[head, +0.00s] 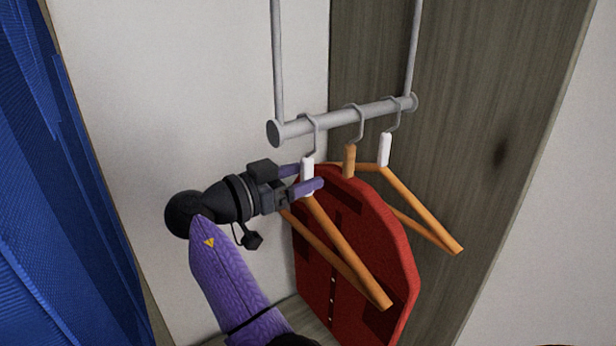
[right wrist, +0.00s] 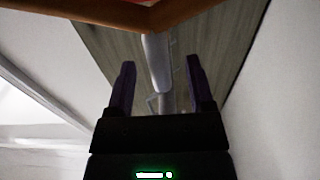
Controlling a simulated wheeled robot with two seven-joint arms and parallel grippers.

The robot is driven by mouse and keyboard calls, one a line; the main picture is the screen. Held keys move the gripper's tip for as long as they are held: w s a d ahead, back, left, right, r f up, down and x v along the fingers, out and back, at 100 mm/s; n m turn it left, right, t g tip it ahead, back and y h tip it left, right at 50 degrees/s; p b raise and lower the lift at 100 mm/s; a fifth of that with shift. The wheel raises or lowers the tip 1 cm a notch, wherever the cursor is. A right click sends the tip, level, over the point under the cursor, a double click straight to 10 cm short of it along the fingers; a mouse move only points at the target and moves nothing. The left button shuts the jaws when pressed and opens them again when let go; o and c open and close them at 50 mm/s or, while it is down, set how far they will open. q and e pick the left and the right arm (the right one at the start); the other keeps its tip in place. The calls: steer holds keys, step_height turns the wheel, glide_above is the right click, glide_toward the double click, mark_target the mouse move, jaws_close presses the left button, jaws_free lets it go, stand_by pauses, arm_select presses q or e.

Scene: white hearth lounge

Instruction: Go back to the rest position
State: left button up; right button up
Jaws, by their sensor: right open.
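My right gripper (head: 304,181) is beside the nearest hanger, its two purple fingers open on either side of the white neck (head: 307,177). In the right wrist view, the fingers (right wrist: 160,90) stand apart with the white neck (right wrist: 157,62) between them; I cannot tell whether they touch it. The nearest hanger (head: 350,262) has orange arms and hangs by its hook on a grey rail (head: 345,121). My left gripper is not in view.
A middle hanger (head: 349,161) holds a red garment (head: 345,235). A further orange hanger (head: 425,215) with a white neck hangs at right. A wood panel (head: 470,110) stands behind, a white wall (head: 190,70) at left, and a blue curtain-like surface (head: 70,200) at far left.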

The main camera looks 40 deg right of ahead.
steer(key=a+b, duration=0.2)
steer(key=a, duration=0.4)
steer(key=s+f+n+t+y, duration=0.2)
steer(key=f+n+y, duration=0.15)
steer(key=f, duration=0.45)
steer(key=s+f+n+t+y, duration=0.1)
steer(key=s+f+n+y, duration=0.15)
steer(key=f+n, duration=0.4)
steer(key=s+f+n+t+y, duration=0.2)
steer(key=f+y, duration=0.1)
steer(key=f, duration=0.6)
steer(key=s+a+f+n+y, duration=0.3)
steer(key=s+a+n+y, duration=0.2)
steer(key=s, duration=0.2)
steer(key=s+a+f+n+y, duration=0.2)
steer(key=s+a+n+y, duration=0.25)
steer(key=s, duration=0.35)
step_height(320, 180, down, 29)
steer(key=s+g+b, duration=0.1)
steer(key=s+b, duration=0.1)
steer(key=b, duration=0.6)
steer(key=s+d+f+g+b, duration=0.1)
steer(key=s+f+b, duration=0.5)
steer(key=s+f, duration=0.7)
step_height(320, 180, down, 2)
steer(key=shift+s+d+f+g+h, duration=0.25)
steer(key=shift+d+g+h, duration=0.1)
steer(key=shift+d, duration=0.45)
